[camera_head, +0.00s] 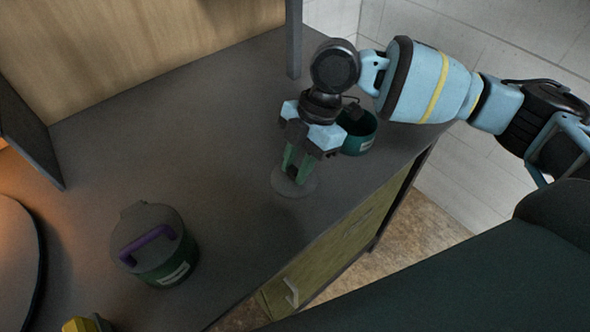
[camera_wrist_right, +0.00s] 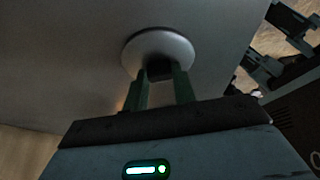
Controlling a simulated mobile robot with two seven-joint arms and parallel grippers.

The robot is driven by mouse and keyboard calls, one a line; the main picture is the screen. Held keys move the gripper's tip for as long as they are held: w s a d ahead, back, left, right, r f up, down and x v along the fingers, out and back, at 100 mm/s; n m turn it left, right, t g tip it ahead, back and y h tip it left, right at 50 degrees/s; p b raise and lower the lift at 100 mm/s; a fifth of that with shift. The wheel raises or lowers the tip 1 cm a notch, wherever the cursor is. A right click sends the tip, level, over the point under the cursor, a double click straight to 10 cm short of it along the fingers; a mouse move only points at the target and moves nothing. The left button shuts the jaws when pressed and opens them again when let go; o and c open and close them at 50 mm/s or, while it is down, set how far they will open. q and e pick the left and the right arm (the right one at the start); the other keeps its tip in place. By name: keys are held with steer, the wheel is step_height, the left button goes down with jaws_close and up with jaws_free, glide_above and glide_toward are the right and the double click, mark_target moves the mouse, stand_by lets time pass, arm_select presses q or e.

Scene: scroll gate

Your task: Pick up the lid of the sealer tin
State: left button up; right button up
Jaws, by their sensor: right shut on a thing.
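A round grey lid (camera_head: 306,187) with a dark knob is at the worktop's right part. My right gripper (camera_head: 292,176) points down with its green fingers shut on the knob. In the right wrist view the pale lid (camera_wrist_right: 172,45) shows beyond the fingertips (camera_wrist_right: 160,72), with the black knob between them. I cannot tell whether the lid touches the worktop or is just above it. An open green tin (camera_head: 361,134) stands behind my right gripper, partly hidden by it. My left gripper is not in view.
A green tin (camera_head: 165,262) with a grey lid and purple handle stands at front left on the grey worktop (camera_head: 200,150). A yellow object (camera_head: 80,325) is cut off at the bottom edge. A dark post (camera_head: 294,40) stands at the back. A drawer (camera_head: 325,262) lies below the right edge.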

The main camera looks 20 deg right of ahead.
mark_target(296, 168)
steer(key=shift+r, duration=0.1)
steer(key=shift+r, duration=0.5)
step_height(296, 168, up, 2)
steer(key=shift+r, duration=0.2)
steer(key=s+d, duration=0.2)
steer(key=s, duration=0.5)
steer(key=s+d+r, duration=0.1)
steer(key=s+d, duration=0.2)
steer(key=s, duration=0.5)
steer(key=shift+r, duration=0.2)
steer(key=shift+d, duration=0.15)
